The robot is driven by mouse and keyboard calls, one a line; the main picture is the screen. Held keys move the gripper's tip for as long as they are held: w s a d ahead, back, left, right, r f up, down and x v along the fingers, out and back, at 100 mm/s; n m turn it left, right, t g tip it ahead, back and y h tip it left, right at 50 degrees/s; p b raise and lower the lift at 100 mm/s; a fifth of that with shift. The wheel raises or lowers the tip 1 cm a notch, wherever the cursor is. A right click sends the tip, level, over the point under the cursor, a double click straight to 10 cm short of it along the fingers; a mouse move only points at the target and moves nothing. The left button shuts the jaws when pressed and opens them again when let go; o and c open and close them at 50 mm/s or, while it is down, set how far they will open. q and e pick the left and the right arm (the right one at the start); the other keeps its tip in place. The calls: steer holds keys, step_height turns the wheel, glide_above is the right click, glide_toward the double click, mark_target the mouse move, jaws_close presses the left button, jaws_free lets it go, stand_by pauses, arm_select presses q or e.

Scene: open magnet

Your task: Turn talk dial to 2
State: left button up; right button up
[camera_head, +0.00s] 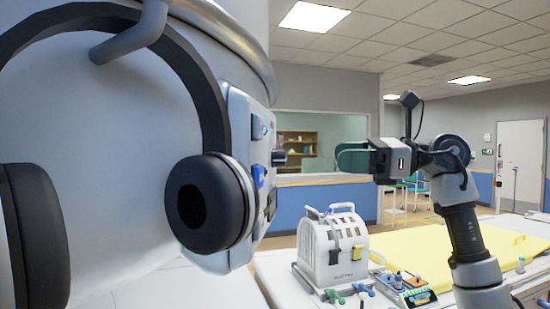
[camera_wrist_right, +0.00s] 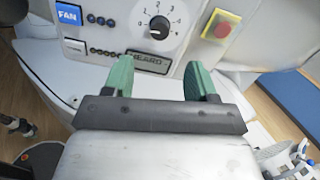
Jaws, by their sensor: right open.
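A black round dial (camera_wrist_right: 159,26) with a ring of small numbers sits on the pale control panel (camera_wrist_right: 110,40) in the right wrist view. I cannot read its setting surely, and no "talk" label is legible. My right gripper (camera_wrist_right: 160,78) has its two green fingers spread, empty, below the dial and apart from it. In the head view the right gripper (camera_head: 352,158) points left towards the panel (camera_head: 238,120), which shows nearly edge-on. A dark knob (camera_head: 279,158) sticks out of it, with a gap to the fingers. My left gripper is not in view.
A blue FAN button (camera_wrist_right: 68,14) lies left of the dial and a red button on yellow (camera_wrist_right: 222,29) right of it. Headphones (camera_head: 205,200) hang on the magnet's side. A white coil (camera_head: 335,245) and yellow mat (camera_head: 430,255) are on a table.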

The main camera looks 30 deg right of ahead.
mark_target(279, 158)
steer(key=p+x, duration=0.3)
steer(key=x, duration=0.7)
steer(key=shift+a, duration=0.15)
steer(key=shift+w, duration=0.15)
steer(key=shift+c, duration=0.4)
steer(key=c, duration=0.8)
steer(key=shift+c, duration=0.2)
